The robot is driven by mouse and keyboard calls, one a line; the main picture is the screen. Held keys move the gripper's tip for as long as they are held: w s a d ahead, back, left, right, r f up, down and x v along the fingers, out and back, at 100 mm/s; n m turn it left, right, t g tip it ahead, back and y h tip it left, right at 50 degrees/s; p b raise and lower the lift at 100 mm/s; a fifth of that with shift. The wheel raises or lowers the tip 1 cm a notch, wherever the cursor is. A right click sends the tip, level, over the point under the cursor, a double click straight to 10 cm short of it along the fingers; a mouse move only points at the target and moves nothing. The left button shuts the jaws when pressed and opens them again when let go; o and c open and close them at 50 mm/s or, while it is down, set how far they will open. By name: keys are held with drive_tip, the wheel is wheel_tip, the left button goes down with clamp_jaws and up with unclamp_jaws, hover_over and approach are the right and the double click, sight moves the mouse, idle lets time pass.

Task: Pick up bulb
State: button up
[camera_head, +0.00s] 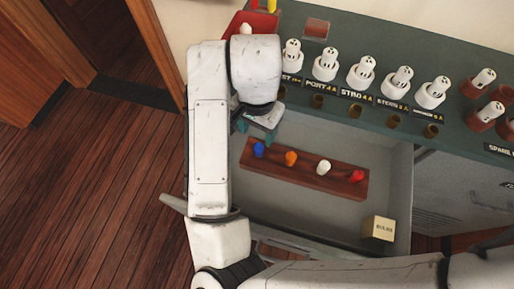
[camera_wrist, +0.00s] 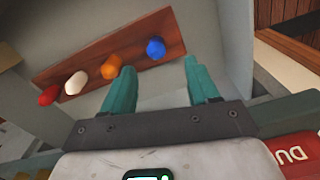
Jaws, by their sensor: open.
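Coloured bulbs stand in a row in a wooden rack (camera_head: 340,180) inside an open drawer: a blue bulb (camera_head: 258,150), an orange bulb (camera_head: 291,158), a white bulb (camera_head: 323,167) and a red bulb (camera_head: 356,176). In the wrist view the blue bulb (camera_wrist: 155,48), orange bulb (camera_wrist: 111,67), white bulb (camera_wrist: 75,83) and red bulb (camera_wrist: 48,95) show beyond the fingers. My gripper (camera_wrist: 165,82) is open and empty, its teal fingers apart. The blue bulb appears between the fingertips, a little beyond them. In the head view my arm partly covers the gripper (camera_head: 258,128).
The drawer (camera_head: 240,200) is open below a green console (camera_head: 380,40) with several white lamp holders and labels. A box marked BULBS (camera_head: 378,229) sits in the drawer's right corner. A red tray (camera_head: 262,22) is at the console's left end. Wooden floor lies at left.

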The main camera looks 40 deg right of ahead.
sight(259, 144)
wheel_tip(259, 144, down, 3)
drive_tip(key=shift+r, duration=0.1)
drive_tip(key=shift+s+f, duration=0.15)
drive_tip(key=shift+f, duration=1.2)
drive_tip(key=shift+s+f, duration=0.15)
drive_tip(key=shift+f, duration=1.2)
drive_tip(key=shift+c, duration=0.2)
drive_tip(key=c, duration=1.1)
